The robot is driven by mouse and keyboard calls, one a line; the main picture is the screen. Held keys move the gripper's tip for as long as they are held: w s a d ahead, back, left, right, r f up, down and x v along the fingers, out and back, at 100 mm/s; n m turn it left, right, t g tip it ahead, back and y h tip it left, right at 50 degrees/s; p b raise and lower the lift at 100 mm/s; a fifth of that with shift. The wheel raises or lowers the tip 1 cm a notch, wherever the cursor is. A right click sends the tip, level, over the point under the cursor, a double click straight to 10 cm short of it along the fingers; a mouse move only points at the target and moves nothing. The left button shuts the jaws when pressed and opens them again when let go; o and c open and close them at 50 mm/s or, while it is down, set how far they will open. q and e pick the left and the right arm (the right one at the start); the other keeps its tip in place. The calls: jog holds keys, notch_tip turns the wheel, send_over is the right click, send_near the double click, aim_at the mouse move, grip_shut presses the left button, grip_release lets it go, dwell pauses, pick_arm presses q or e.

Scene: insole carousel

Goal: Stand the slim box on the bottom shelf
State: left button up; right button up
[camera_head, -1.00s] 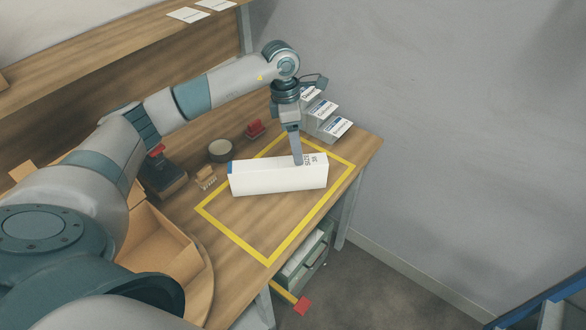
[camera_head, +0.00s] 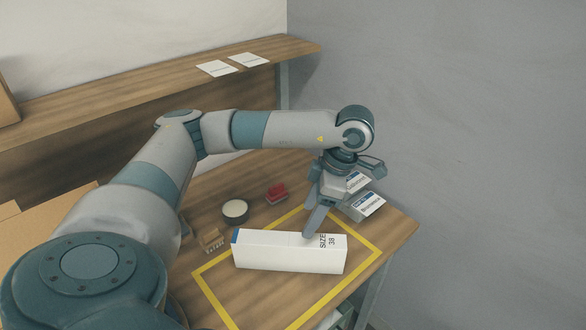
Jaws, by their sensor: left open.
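The slim box (camera_head: 285,252) is long and white, with a blue left end and the print "SIZE 38". It lies lengthwise on the table inside a yellow taped outline (camera_head: 213,297). My left gripper (camera_head: 310,232) points down at the back edge of the box, towards its right end. It is open, with a finger beside the box; whether it touches the box is unclear. My right gripper is out of view. The bottom shelf cannot be made out; only an upper wooden shelf (camera_head: 130,98) shows behind the table.
Behind the box stand a round tin (camera_head: 235,210), a red item (camera_head: 276,193) and a small wooden brush (camera_head: 212,239). Labelled boxes or cards (camera_head: 363,206) are at the table's back right. Cardboard (camera_head: 55,222) lies at left. The table inside the outline is otherwise clear.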

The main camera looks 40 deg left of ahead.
aim_at(297, 239)
pick_arm(q)
jog(key=shift+s, duration=0.1)
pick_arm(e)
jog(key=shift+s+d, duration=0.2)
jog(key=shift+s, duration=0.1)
pick_arm(q)
jog(key=shift+f, duration=0.5)
jog(key=shift+s+a+f, duration=0.2)
jog(key=shift+a+f, duration=0.05)
jog(key=shift+f, duration=0.4)
jog(key=shift+p+x, duration=0.45)
jog(key=shift+x, duration=3.4)
jog(key=shift+p+x, duration=0.3)
jog(key=shift+x, duration=0.75)
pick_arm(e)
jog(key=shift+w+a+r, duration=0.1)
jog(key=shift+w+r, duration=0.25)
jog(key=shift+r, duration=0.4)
